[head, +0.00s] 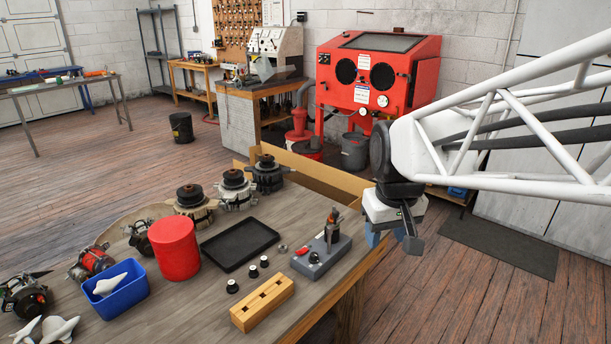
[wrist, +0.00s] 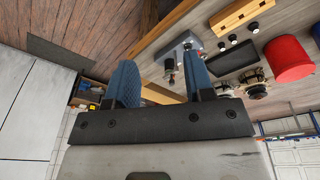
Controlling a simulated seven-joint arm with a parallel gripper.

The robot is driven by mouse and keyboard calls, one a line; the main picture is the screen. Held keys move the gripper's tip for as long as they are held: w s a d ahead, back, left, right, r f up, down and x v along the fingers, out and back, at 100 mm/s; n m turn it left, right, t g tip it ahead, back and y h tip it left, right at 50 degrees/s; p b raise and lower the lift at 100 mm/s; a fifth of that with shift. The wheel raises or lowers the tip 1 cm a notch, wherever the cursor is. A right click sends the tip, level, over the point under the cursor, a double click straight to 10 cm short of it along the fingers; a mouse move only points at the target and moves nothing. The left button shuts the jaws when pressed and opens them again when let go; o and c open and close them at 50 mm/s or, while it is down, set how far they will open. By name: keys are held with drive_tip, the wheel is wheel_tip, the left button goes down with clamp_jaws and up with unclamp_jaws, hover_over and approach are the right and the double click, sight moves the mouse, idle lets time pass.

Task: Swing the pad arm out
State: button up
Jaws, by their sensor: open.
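A grey block fixture (head: 327,262) stands near the right edge of the workbench. It carries a dark upright part with an orange top (head: 333,216) and a red button on its front end. It also shows in the wrist view (wrist: 178,48), just beyond my fingers. I cannot clearly tell which part of it is the pad arm. My gripper (head: 393,240) hangs to the right of the fixture, past the bench edge, apart from it. In the wrist view its two blue fingers (wrist: 158,78) are spread apart with nothing between them.
A wooden block (head: 262,303), small black knobs (head: 253,273), a black tray (head: 238,244), a red canister (head: 174,249) and a blue bin (head: 115,290) share the bench (head: 203,315). Several alternators line its far and left sides. A red blast cabinet (head: 376,75) stands behind. Floor right of the bench is mostly free.

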drive_tip(key=w+a+f+n+g, duration=0.1)
drive_tip(key=w, duration=0.8)
drive_tip(key=w+a+f+n, duration=0.1)
drive_tip(key=w+n, duration=0.1)
drive_tip(key=w, duration=0.7)
drive_tip(key=n, duration=0.2)
approach(335, 211)
drive_tip(key=shift+s+d+f+g, duration=0.15)
drive_tip(key=shift+s+f+g, duration=0.05)
drive_tip(key=shift+f+g, duration=0.2)
drive_tip(key=shift+w+f, duration=0.3)
drive_tip(key=shift+w, duration=0.15)
drive_tip(key=shift+f, duration=0.15)
drive_tip(key=shift+f, duration=3.75)
clamp_jaws()
